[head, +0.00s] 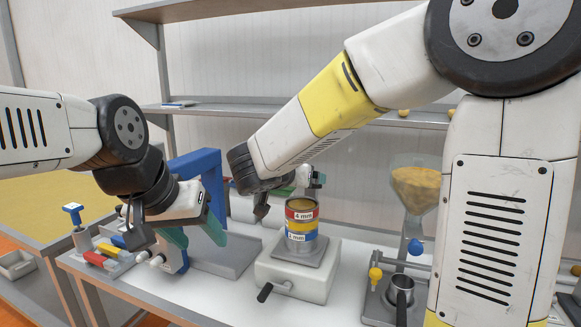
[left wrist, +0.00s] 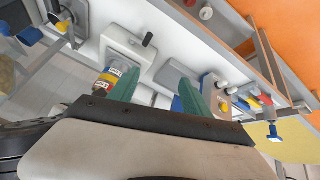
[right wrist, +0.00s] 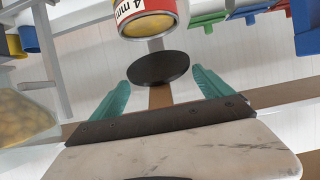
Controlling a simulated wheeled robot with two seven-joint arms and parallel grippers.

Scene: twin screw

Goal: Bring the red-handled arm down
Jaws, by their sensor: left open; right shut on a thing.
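Red handle-like pieces (head: 93,257) sit at the left end of the bench, beside yellow and blue ones; red also shows in the left wrist view (left wrist: 266,99). I cannot tell which part is the red-handled arm. My left gripper (head: 194,234) is open and empty, in front of a blue upright frame (head: 198,162) and to the right of the red pieces. My right gripper (right wrist: 160,80) is shut on a black disc (right wrist: 158,67), behind the sieve stack (head: 301,230) in the head view. The stack has a red "4 mm" band and a blue "2 mm" band.
The stack stands on a white box (head: 295,272) with a black side lever. A hopper of tan grains (head: 415,187) and a metal cup (head: 401,288) stand to the right. A blue-topped T-handle (head: 74,212) rises at the left. Shelves (head: 225,108) run behind.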

